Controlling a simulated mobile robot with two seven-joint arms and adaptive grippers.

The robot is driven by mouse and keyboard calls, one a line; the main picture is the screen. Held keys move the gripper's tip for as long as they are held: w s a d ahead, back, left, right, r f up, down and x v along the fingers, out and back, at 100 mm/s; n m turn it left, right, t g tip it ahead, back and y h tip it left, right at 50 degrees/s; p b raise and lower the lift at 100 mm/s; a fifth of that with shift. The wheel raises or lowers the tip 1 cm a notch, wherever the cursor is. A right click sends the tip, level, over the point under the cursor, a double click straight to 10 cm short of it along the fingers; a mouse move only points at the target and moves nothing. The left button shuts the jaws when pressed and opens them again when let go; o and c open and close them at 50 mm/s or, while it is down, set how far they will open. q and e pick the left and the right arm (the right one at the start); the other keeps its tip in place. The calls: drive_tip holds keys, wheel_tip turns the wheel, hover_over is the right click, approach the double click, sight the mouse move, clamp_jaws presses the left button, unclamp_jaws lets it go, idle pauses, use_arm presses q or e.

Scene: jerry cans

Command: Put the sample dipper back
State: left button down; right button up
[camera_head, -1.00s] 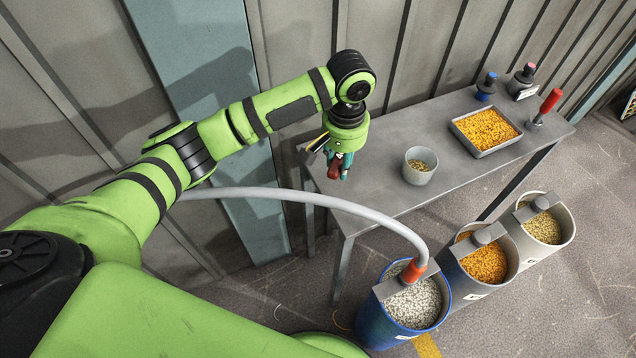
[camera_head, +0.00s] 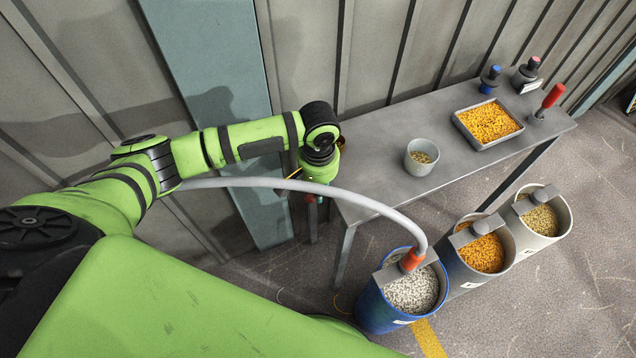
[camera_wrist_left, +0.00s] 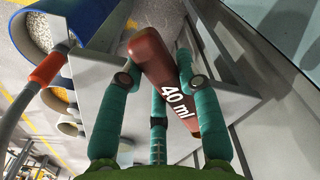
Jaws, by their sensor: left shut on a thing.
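My left gripper (camera_head: 313,197) is at the left end of the table, low and partly hidden behind the grey hose. In the wrist view its teal fingers (camera_wrist_left: 160,85) are shut on a dark red handle marked "40 ml", which I take to be the sample dipper (camera_wrist_left: 156,58). The handle sits tilted between the fingers. The dipper's far end cannot be made out. Another red-handled tool (camera_head: 553,96) stands upright at the table's right end. My right gripper is not in view.
A blue bin (camera_head: 372,312) with the hose (camera_head: 365,199) and two other bins stand in front. The table's left part is clear.

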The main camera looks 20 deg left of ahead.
use_arm(q)
drive_tip(key=c, duration=0.9)
unclamp_jaws()
drive_tip(key=shift+f, duration=0.1)
wheel_tip(320, 180, up, 12)
drive_tip(key=shift+r+b, duration=0.15)
drive_tip(key=shift+b, duration=0.5)
